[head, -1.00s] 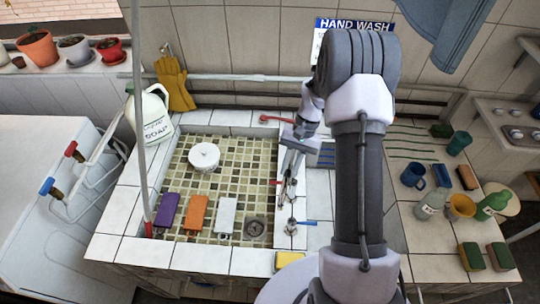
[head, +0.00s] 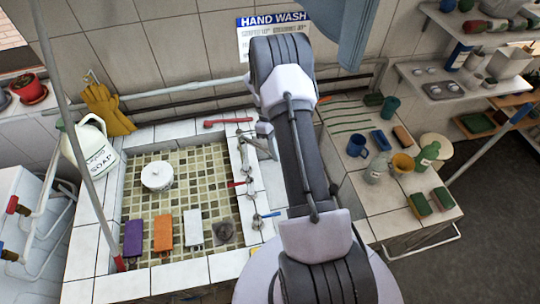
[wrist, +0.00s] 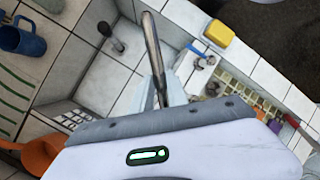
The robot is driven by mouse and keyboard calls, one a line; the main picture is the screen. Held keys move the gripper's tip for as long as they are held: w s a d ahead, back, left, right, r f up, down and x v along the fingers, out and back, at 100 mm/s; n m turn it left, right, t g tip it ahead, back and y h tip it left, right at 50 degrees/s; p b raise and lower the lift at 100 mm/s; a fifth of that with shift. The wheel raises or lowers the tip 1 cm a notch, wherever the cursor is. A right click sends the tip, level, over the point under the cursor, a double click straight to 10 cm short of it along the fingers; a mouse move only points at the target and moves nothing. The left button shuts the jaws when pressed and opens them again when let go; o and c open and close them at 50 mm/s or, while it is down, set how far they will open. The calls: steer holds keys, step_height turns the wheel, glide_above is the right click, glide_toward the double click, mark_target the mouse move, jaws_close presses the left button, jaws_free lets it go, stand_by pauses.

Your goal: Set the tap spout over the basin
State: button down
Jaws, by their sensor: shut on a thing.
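The metal tap spout (wrist: 152,45) is a curved tube that stands between the pale fingers of my gripper (wrist: 162,92) in the wrist view. My gripper is shut on it. In the head view my gripper (head: 264,146) is small, partly behind my arm, above the tiled ledge right of the basin. The basin (head: 203,180) has a mosaic floor and a drain at its front right. Its edge also shows at the right of the wrist view (wrist: 243,91). The spout's outer end is hard to place in the head view.
A red lever (head: 228,122) and a blue-handled tap (head: 265,215) sit on the ledge. In the basin are a white round pot (head: 157,175) and purple, orange and white blocks. A soap jug (head: 92,148) stands left. Cups and bottles crowd the right counter.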

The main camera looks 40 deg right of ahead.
steer(key=shift+w+d+n+h, duration=0.2)
steer(key=shift+w+d+n, duration=0.15)
steer(key=shift+d+n, duration=0.25)
steer(key=shift+w+d+n+h, duration=0.2)
steer(key=shift+w+d+n, duration=0.1)
steer(key=shift+d+n, duration=0.3)
steer(key=shift+w+d+n+h, duration=0.2)
steer(key=shift+w+d+n, duration=0.15)
steer(key=shift+d+n, duration=0.25)
steer(key=shift+d, duration=0.1)
steer(key=c, duration=1.3)
jaws_free()
steer(key=p+v, duration=0.2)
steer(key=v, duration=1.5)
steer(key=shift+r, duration=0.2)
